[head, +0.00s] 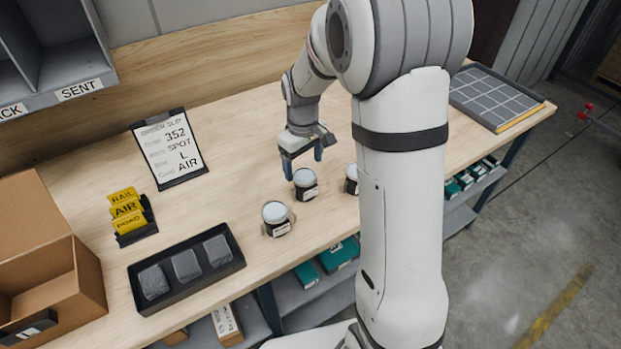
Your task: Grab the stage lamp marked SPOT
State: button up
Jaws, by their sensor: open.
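Several small dark lamps with pale round tops stand upright on the wooden table. One lamp (276,219) is nearest the front edge, a middle lamp (306,184) stands behind it to the right, and another lamp (351,179) is partly hidden behind my arm. Their labels are too small to read, so I cannot tell which is marked SPOT. My gripper (302,160) is open and empty, with its blue-tipped fingers pointing down, just above and behind the middle lamp. An order slip (170,149) on a stand reads 352, SPOT, L, AIR.
A black tray (141,300) with grey pads lies at the front left. Yellow RAIL, AIR and ROAD cards (126,210) stand beside an open cardboard box (85,285). A gridded tray (500,122) is at the far right. The wooden table (235,125) is clear behind the lamps.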

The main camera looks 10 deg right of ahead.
aim_at(304, 175)
jog(key=f, duration=0.2)
jog(key=f+p, duration=0.1)
jog(key=f, duration=0.3)
jog(key=shift+s+f, duration=0.3)
jog(key=shift+f, duration=0.1)
jog(key=shift+c, duration=0.6)
jog(key=c, duration=1)
